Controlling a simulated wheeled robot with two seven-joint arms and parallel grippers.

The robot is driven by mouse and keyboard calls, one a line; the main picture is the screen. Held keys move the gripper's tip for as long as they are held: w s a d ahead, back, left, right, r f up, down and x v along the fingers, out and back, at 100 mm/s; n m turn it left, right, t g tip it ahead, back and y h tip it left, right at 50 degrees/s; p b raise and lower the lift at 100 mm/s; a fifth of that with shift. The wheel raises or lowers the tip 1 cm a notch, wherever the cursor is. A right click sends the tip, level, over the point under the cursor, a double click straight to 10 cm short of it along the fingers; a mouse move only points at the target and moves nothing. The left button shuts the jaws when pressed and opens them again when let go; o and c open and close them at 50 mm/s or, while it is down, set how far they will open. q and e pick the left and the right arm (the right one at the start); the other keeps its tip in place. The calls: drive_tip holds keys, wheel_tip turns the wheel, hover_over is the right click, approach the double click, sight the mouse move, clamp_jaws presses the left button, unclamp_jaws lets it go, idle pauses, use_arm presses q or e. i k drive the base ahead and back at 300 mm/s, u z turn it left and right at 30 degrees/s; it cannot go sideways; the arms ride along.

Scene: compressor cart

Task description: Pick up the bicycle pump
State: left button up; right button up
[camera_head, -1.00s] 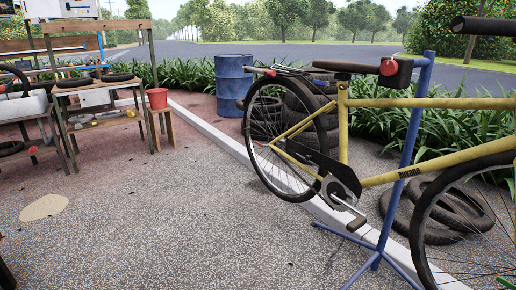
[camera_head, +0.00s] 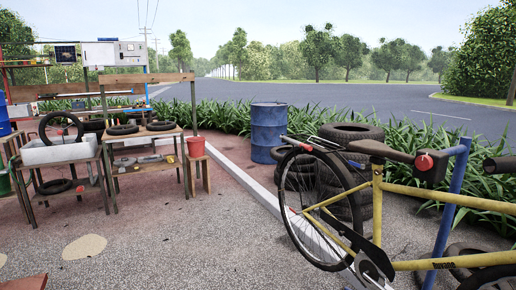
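I cannot make out a bicycle pump for certain in the head view. A yellow bicycle (camera_head: 376,212) hangs on a blue repair stand (camera_head: 447,205) at the right, its wheel and saddle towards the middle. Wooden workbenches (camera_head: 150,134) stand at the left with tyres and small items on them, too small to name. Neither of my grippers is in view.
A blue barrel (camera_head: 268,130) and a stack of tyres (camera_head: 352,136) stand behind the bicycle. A red bucket (camera_head: 196,146) sits on a small wooden stand. A pale kerb (camera_head: 240,172) crosses the ground. Gravel at the lower middle is clear.

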sight(292, 141)
drive_tip(key=u, duration=0.6)
drive_tip(key=i, duration=4.55)
drive_tip(key=z, duration=1.85)
